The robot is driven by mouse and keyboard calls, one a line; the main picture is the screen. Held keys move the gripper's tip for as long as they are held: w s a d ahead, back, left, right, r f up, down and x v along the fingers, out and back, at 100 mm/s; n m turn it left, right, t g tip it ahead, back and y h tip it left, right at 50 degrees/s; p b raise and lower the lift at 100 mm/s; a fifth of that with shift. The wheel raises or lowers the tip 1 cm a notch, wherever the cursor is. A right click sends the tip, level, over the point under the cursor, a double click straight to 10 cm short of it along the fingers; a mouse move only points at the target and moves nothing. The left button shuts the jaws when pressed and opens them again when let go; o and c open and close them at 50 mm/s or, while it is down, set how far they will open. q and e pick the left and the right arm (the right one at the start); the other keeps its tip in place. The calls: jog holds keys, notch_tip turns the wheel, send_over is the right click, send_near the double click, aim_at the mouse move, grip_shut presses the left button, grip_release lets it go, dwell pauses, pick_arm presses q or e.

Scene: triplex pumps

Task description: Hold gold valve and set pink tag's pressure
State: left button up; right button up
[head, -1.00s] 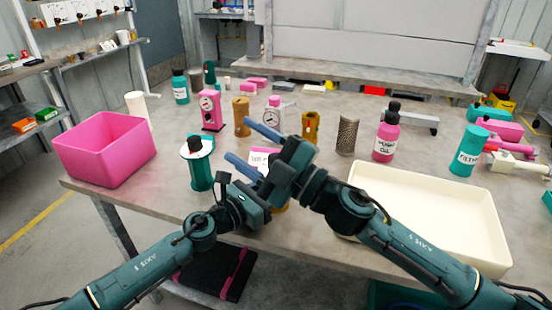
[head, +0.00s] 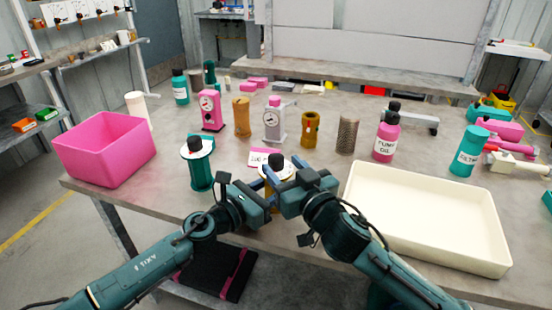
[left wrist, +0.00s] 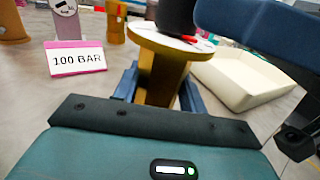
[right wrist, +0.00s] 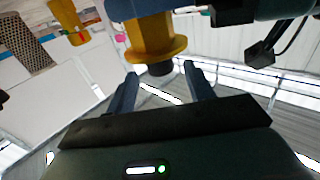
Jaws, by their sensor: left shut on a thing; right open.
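The gold valve (head: 270,189) stands at the table's front edge with a white dial and a black knob (head: 276,161) on top. My left gripper (left wrist: 160,88) is shut on its gold body below the flange. My right gripper (right wrist: 160,80) is open beside the valve's top, its fingers pointing at the black knob, which shows between them in the right wrist view; contact cannot be told. The pink tag (head: 258,156) stands just behind the valve and reads 100 BAR (left wrist: 77,60) in the left wrist view. The dial's setting is too small to read.
A teal valve (head: 199,165) stands left of the gold one. A cream tray (head: 430,258) lies at right and a pink bin (head: 105,150) at left. Gauges, gold cylinders and a pink oil bottle (head: 386,140) stand behind.

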aim_at(280, 164)
jog(key=shift+x, duration=2.05)
jog(key=shift+c, duration=0.3)
jog(key=c, duration=0.9)
